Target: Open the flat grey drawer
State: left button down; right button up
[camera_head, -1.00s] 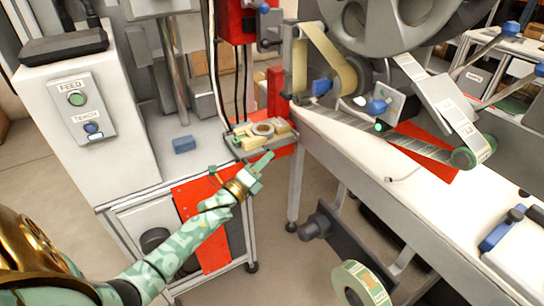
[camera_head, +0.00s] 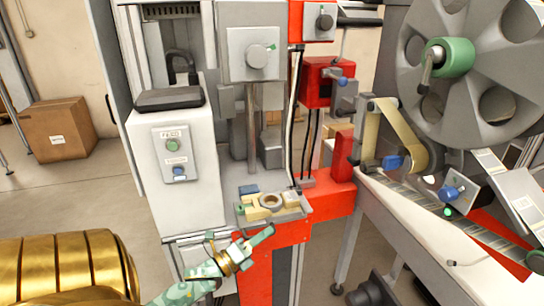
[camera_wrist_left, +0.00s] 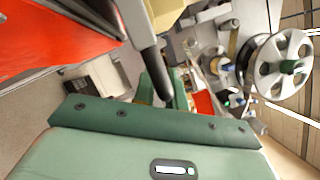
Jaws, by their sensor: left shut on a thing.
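The flat grey drawer (camera_head: 300,212) is a shallow tray on the red and grey machine. It holds a round ring and several beige blocks, and its front edge sits above the red front panel. My left gripper (camera_head: 260,237) is right at the front of the drawer, with its pale green fingers at the edge. In the left wrist view, a dark grey bar (camera_wrist_left: 153,72) runs down to the fingers, and the gripper is shut on it; it looks like the drawer's handle. My right gripper is out of view.
A small blue block (camera_head: 248,190) lies behind the drawer. A white cabinet (camera_head: 175,200) with green and blue buttons stands to the left. A bench with a large grey reel (camera_head: 480,75) stands at the right. A cardboard box (camera_head: 55,130) is on the floor far left.

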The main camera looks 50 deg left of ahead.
pick_arm(q)
jog(key=shift+a+r, duration=0.2)
jog(key=shift+r, duration=0.15)
jog(key=c, duration=1.6)
grip_release()
jog(key=shift+o, duration=0.6)
jog(key=shift+s+f, duration=0.1)
jog(key=shift+f, duration=0.05)
jog(key=v, duration=1.6)
jog(key=shift+p, duration=0.35)
jog(key=shift+s+f, duration=0.1)
